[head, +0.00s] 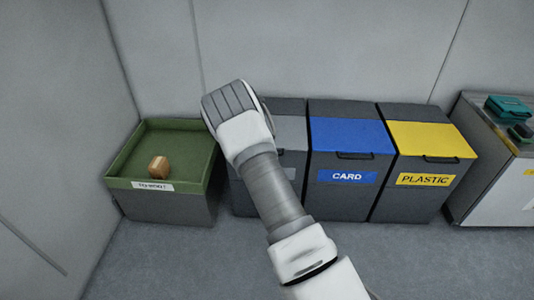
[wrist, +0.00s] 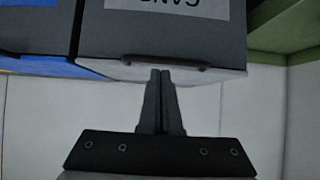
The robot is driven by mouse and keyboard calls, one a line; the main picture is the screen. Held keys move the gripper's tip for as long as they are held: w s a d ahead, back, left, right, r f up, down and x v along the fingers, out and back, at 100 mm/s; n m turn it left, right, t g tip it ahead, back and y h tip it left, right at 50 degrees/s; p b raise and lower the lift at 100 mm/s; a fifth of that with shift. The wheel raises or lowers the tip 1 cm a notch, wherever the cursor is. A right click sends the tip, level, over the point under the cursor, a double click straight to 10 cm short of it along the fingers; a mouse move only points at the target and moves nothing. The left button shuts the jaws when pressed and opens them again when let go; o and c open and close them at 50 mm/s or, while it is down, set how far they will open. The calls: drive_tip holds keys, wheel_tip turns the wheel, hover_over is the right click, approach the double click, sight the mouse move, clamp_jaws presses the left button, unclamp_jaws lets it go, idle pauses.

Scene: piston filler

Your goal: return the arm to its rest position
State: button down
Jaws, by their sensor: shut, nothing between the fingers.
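My arm (head: 275,195) reaches forward from the bottom right of the head view, bent at a joint in front of the bins. The head view does not show my gripper's fingers. In the wrist view my gripper (wrist: 162,73) is shut, with its two fingers together and nothing between them. Its tips appear just in front of the handle of a grey bin (wrist: 115,55). I cannot tell whether they touch it. This bin's label (wrist: 182,8) appears upside down and seems to read CANS.
The blue-lidded CARD bin (head: 349,137) and yellow-lidded PLASTIC bin (head: 431,140) stand right of the arm. A cabinet (head: 488,183) with teal items stands far right. The front floor (head: 180,262) is clear.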

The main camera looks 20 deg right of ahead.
drive_tip(key=s+a+f+p, duration=0.1)
drive_tip(key=s+a+f, duration=0.1)
drive_tip(key=s+f, duration=0.3)
drive_tip(key=s+a+r+g+y, duration=0.1)
drive_tip(key=s+a+r, duration=0.15)
drive_tip(key=r, duration=0.75)
drive_tip(key=s+a+r+g+y, duration=0.15)
drive_tip(key=s+r, duration=0.25)
drive_tip(key=r, duration=0.6)
drive_tip(key=s+a+r+y, duration=0.1)
drive_tip(key=s+a+r, duration=0.2)
drive_tip(key=r, duration=0.7)
drive_tip(key=s+a+r+n+g, duration=0.15)
drive_tip(key=s+r, duration=0.25)
drive_tip(key=s, duration=0.5)
drive_tip(key=s+r+n+p, duration=0.15)
drive_tip(key=s+r, duration=0.25)
drive_tip(key=s, duration=0.6)
drive_tip(key=s+a+r+n+g, duration=0.1)
drive_tip(key=s+r+n, duration=0.1)
drive_tip(key=s+r, duration=0.5)
wheel_tip(320, 180, up, 22)
drive_tip(key=s+p, duration=0.1)
drive_tip(key=p, duration=2.2)
drive_tip(key=shift+s+f+y+p, duration=0.25)
drive_tip(key=shift+s+y+p, duration=0.05)
drive_tip(key=shift+s+y, duration=0.1)
